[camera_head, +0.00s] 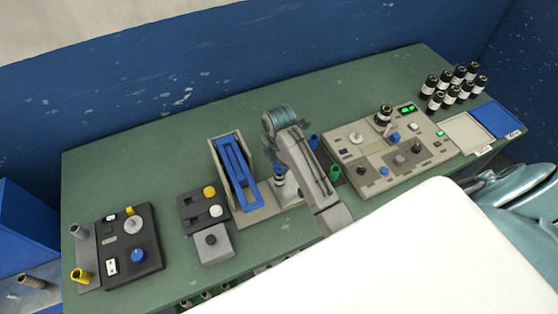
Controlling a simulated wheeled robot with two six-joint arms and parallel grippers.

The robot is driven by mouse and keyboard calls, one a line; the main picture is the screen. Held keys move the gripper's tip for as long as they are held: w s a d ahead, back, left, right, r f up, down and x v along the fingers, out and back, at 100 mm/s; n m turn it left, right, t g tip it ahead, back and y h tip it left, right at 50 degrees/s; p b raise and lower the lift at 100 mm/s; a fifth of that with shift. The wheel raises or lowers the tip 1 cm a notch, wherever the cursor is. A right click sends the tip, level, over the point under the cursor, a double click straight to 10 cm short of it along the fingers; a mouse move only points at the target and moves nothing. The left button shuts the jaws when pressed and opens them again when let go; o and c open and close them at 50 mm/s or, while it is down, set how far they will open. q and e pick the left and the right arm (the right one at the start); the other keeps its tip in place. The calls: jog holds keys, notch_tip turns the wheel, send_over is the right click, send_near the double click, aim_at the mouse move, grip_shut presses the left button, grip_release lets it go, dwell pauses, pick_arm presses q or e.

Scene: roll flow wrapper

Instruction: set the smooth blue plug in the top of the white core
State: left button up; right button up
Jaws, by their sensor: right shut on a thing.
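My right gripper (277,163) is over the middle of the green bench, pointing down. It is shut on a small blue piece, which looks like the smooth blue plug (279,169); the fingers hide part of it. Directly below is a small pale upright piece, probably the white core (280,181), on a beige base beside the blue frame. The plug appears at or just above its top; I cannot tell whether they touch. My left gripper is not in view.
The slanted blue frame (237,172) stands close left of the gripper. A blue cylinder (314,142) and green cylinder (334,172) stand to the right. A beige control panel (350,155) lies farther right, black bottles (430,85) behind. Dark control boxes (150,240) are at left.

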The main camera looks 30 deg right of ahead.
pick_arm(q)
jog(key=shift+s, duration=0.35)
pick_arm(e)
jog(key=shift+f, duration=1.1)
dwell(1.4)
jog(key=o, duration=1.5)
